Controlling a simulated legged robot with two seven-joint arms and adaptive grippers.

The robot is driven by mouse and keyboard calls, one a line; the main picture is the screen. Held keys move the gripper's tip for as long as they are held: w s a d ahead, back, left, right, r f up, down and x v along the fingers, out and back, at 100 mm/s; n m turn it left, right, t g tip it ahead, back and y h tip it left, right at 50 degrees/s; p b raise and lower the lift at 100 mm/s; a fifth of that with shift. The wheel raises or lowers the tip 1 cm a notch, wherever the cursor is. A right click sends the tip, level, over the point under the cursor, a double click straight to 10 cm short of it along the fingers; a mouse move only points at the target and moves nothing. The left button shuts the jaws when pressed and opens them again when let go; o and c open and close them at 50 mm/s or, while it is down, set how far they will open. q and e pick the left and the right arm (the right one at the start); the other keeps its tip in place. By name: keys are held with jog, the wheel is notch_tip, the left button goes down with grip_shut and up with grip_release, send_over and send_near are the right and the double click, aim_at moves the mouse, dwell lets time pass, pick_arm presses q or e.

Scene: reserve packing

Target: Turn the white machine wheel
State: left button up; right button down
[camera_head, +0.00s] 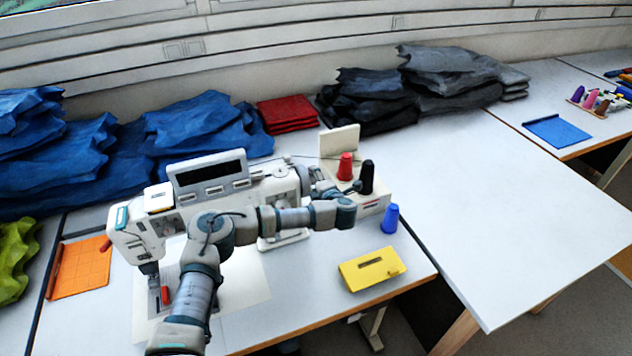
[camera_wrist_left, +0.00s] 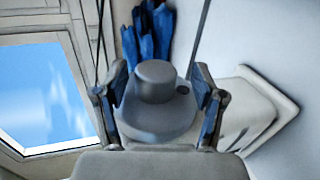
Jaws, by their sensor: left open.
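The white sewing machine (camera_head: 262,195) stands on the left table, in the middle of the head view. My left arm reaches across in front of it, and my left gripper (camera_head: 318,186) is at the machine's right end. In the left wrist view, a round wheel with a raised hub (camera_wrist_left: 155,82) looks grey in the shade. It sits between the two open fingers of my left gripper (camera_wrist_left: 158,98), with a finger on each side. I cannot tell whether the fingers touch it. In the head view the wheel is mostly hidden by the gripper. My right gripper is out of view.
Right of the gripper, a white spool stand (camera_head: 372,205) holds red (camera_head: 345,167) and black (camera_head: 367,177) cones. A blue cone (camera_head: 390,219) and yellow box (camera_head: 371,269) stand nearby. Blue cloth (camera_head: 205,125) lies behind. The right table (camera_head: 520,200) is largely clear.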

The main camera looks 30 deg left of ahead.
pick_arm(q)
jog(key=shift+s+r, duration=0.1)
jog(key=v, duration=1.2)
jog(key=shift+d, duration=0.2)
jog(key=shift+w+a+f, duration=0.15)
jog(key=shift+w+f, duration=0.05)
